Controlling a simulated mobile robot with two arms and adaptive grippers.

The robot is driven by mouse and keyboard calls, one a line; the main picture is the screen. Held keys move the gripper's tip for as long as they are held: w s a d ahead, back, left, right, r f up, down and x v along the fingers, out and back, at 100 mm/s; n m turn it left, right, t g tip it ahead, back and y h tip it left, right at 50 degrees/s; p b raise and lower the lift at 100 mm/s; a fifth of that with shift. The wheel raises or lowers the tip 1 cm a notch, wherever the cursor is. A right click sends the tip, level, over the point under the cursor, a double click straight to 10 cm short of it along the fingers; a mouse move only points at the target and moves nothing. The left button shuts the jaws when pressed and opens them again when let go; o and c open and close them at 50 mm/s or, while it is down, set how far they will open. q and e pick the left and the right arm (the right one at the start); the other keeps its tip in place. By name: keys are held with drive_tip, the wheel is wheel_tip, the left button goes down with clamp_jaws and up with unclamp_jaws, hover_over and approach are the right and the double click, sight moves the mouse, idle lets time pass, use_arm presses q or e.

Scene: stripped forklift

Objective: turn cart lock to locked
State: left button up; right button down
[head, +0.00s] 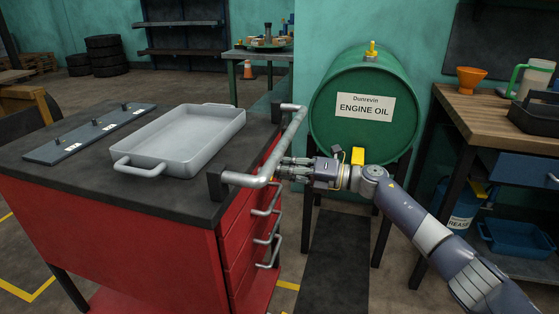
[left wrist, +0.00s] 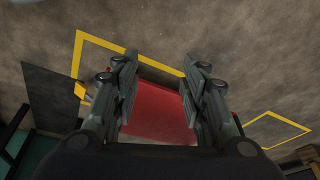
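The red cart (head: 130,233) with a dark top stands at the left in the head view. Its grey push handle (head: 292,138) runs along its right edge, above several drawer pulls (head: 265,225). The cart lock cannot be made out; the handle and my right gripper cover part of that side. My right gripper (head: 283,167) is at the near end of the handle, pointing left toward the cart's drawer side. I cannot tell whether its fingers are apart or touch anything. My left gripper (left wrist: 160,65) is open and empty in the left wrist view, with a red surface (left wrist: 158,112) beyond its fingers.
A grey tray (head: 190,140) and a dark strip with small knobs (head: 92,132) lie on the cart top. A green oil drum (head: 362,115) on a stand is behind my right gripper. A wooden workbench (head: 490,120) stands at the right. Floor shows between cart and bench.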

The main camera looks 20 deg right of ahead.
drive_tip(key=m+p, duration=0.2)
drive_tip(key=shift+m, duration=0.3)
drive_tip(key=m+p, duration=0.2)
drive_tip(key=shift+w+f+m, duration=0.1)
drive_tip(key=shift+f+m, duration=0.2)
drive_tip(key=shift+m, duration=0.1)
use_arm(q)
drive_tip(key=s+f+g, duration=0.1)
drive_tip(key=s+f, duration=0.3)
drive_tip(key=f, duration=1.3)
drive_tip(key=shift+s+a+f+p, duration=0.15)
drive_tip(key=shift+s+p, duration=0.05)
drive_tip(key=shift+p, duration=0.15)
use_arm(e)
drive_tip(key=shift+f+m, duration=0.1)
drive_tip(key=shift+m, duration=0.2)
drive_tip(key=c, duration=1.8)
unclamp_jaws()
drive_tip(key=shift+o, duration=0.8)
drive_tip(key=shift+a+f, duration=0.1)
drive_tip(key=shift+a, duration=0.05)
use_arm(q)
drive_tip(key=shift+a, duration=0.1)
use_arm(e)
drive_tip(key=shift+w, duration=0.1)
